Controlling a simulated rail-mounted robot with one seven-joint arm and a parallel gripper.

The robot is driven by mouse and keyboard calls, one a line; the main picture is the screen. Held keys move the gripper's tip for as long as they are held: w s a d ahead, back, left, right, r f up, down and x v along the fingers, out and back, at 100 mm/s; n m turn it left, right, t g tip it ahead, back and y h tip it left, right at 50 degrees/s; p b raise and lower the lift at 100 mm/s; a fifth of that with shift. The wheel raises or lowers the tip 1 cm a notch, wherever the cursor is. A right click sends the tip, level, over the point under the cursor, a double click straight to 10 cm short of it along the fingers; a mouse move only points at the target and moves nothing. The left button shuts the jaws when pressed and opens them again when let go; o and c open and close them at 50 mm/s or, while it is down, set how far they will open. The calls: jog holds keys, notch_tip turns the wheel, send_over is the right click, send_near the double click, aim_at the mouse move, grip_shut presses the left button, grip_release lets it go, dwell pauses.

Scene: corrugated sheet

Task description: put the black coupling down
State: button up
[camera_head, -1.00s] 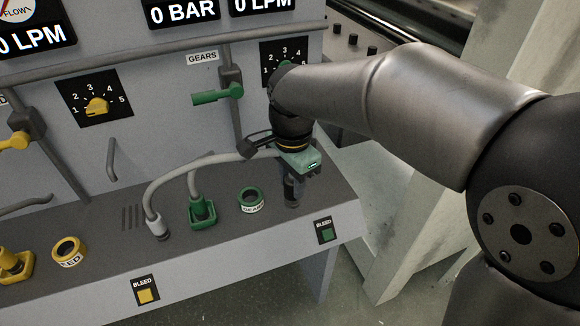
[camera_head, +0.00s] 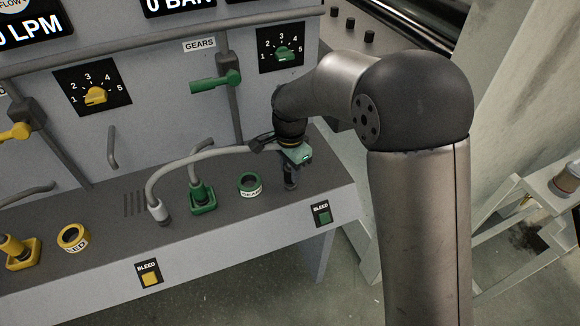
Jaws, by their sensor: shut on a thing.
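My gripper (camera_head: 290,184) points down at the right end of the grey bench shelf, below its teal body. It is shut on the black coupling, which I cannot tell apart from the dark fingers at this size. The tips are at or just above the shelf top; I cannot tell whether they touch it. A grey hose rises from a silver fitting (camera_head: 159,212) and runs right towards a dark piece (camera_head: 261,144) beside my wrist.
A green ring labelled GEARS (camera_head: 249,184) and a green coupling (camera_head: 203,198) stand left of my gripper. A yellow ring (camera_head: 73,237) is further left. The green BLEED button (camera_head: 322,216) is on the front face. The shelf's right edge is close.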

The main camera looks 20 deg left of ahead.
jog(key=shift+f, duration=0.2)
jog(key=o, duration=1.1)
jog(key=shift+r, duration=0.15)
notch_tip(320, 180, up, 12)
jog(key=s+d+r+n, duration=0.1)
jog(key=s+d+n, duration=0.35)
jog(key=d, duration=1.15)
jog(key=s+d+f+n, duration=0.1)
jog(key=s+d+f, duration=0.1)
jog(key=s+d, duration=0.4)
jog(key=s+d+f+n, duration=0.2)
jog(key=s+d+f, duration=0.1)
jog(key=s+d, duration=0.4)
jog(key=s, duration=0.3)
jog(key=shift+s+f+b, duration=0.25)
jog(key=shift+s+b, duration=0.15)
